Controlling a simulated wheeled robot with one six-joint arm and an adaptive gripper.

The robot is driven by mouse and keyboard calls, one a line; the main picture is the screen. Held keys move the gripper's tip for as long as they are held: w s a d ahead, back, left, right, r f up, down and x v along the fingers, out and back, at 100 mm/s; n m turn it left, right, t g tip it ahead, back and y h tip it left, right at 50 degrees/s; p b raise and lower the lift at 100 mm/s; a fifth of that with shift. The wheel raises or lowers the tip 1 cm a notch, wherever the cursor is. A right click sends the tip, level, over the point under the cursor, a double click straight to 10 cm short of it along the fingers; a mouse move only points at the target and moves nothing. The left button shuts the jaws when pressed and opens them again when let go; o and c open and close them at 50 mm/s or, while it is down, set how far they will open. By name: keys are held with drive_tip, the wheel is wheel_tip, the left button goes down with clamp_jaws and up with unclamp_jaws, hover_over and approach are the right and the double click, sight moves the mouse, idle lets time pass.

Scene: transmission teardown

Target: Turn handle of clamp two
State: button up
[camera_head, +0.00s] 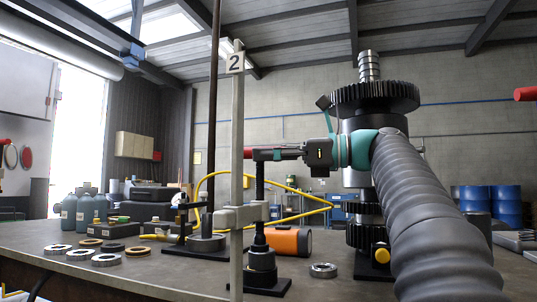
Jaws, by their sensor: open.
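Clamp two is a tall grey bar (238,120) with a white tag (235,63) reading 2 near its top and a grey bracket (240,215) lower down. It stands upright in front of the bench. My gripper (262,154) reaches in from the right, level, with its fingertips beside the bar about halfway up. A small red piece (248,153) shows at the fingertips, against the bar; I cannot tell whether it is the clamp's handle or whether the fingers touch it. The gripper is open, though the finger gap is hard to see from this side.
The transmission gear stack (374,98) stands upright behind my arm. A red rod end (525,93) juts in at the right edge. Rings (107,259), an orange cylinder (288,241) and grey bottles (84,210) stand on the bench (160,276). A yellow hose (300,197) arcs behind the bar.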

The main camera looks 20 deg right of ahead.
clamp_jaws()
drive_tip(key=shift+r+g+p, duration=0.15)
drive_tip(key=shift+g+p, duration=0.15)
drive_tip(key=shift+p, duration=0.15)
drive_tip(key=shift+w+d+n+g+y+p, duration=0.1)
drive_tip(key=shift+n+g+y+p, duration=0.2)
drive_tip(key=shift+p, duration=0.15)
drive_tip(key=shift+w+r+n+g+y+p, duration=0.1)
drive_tip(key=shift+n+g+y+p, duration=0.2)
drive_tip(key=shift+n+g+p, duration=0.35)
drive_tip(key=g, duration=0.1)
drive_tip(key=n+g, duration=0.1)
drive_tip(key=n+g+y, duration=0.1)
drive_tip(key=shift+w+d+f+g+p, duration=0.1)
drive_tip(key=shift+w+f+g+p, duration=0.15)
drive_tip(key=shift+g+p, duration=0.1)
drive_tip(key=shift+n+g, duration=0.65)
drive_tip(key=shift+g, duration=0.25)
drive_tip(key=shift+n+g, duration=0.5)
drive_tip(key=shift+g, duration=0.3)
